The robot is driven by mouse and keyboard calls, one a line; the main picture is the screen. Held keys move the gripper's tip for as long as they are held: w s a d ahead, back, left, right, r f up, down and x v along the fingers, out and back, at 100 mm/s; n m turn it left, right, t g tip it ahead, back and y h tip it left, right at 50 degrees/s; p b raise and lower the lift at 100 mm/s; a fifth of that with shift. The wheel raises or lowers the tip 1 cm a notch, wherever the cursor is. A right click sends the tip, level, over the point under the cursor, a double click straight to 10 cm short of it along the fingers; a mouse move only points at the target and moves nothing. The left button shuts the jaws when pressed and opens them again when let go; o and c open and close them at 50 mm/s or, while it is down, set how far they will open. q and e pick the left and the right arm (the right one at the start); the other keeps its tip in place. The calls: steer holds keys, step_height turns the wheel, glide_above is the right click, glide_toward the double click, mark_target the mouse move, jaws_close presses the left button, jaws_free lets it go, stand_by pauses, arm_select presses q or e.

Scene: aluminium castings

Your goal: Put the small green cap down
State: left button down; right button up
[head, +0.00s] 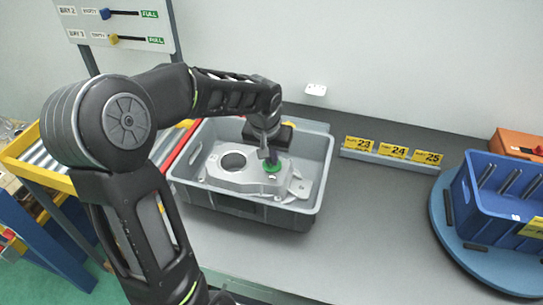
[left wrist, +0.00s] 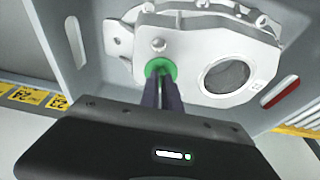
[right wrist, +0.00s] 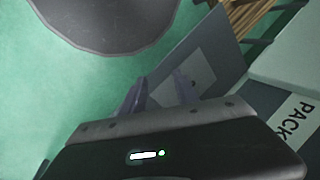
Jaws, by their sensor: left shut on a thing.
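The small green cap (head: 272,168) is at the tips of my left gripper (head: 268,158), over the grey aluminium casting (head: 232,179) in the grey crate (head: 327,165). In the left wrist view the green cap (left wrist: 160,68) shows as a ring around the closed fingertips (left wrist: 161,78), against the casting (left wrist: 205,28) beside its large round opening. I cannot tell whether the cap touches the casting. My right gripper (right wrist: 160,92) shows only in the right wrist view, with its fingers apart and nothing between them.
A yellow-labelled strip (head: 390,154) lies right of the crate. A blue bin (head: 500,205) with dark rods stands on a round blue board (head: 475,255) at the far right. A yellow-edged roller rack (head: 35,165) is at left. The grey table between crate and board is clear.

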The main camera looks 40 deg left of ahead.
arm_select(q)
steer(key=c, duration=1.6)
jaws_free()
steer(key=shift+r+p, duration=0.5)
steer(key=b+v, duration=0.1)
steer(key=v, duration=1)
steer(key=shift+s+d+r, duration=0.1)
steer(key=shift+s+r, duration=0.1)
steer(key=shift+r, duration=0.1)
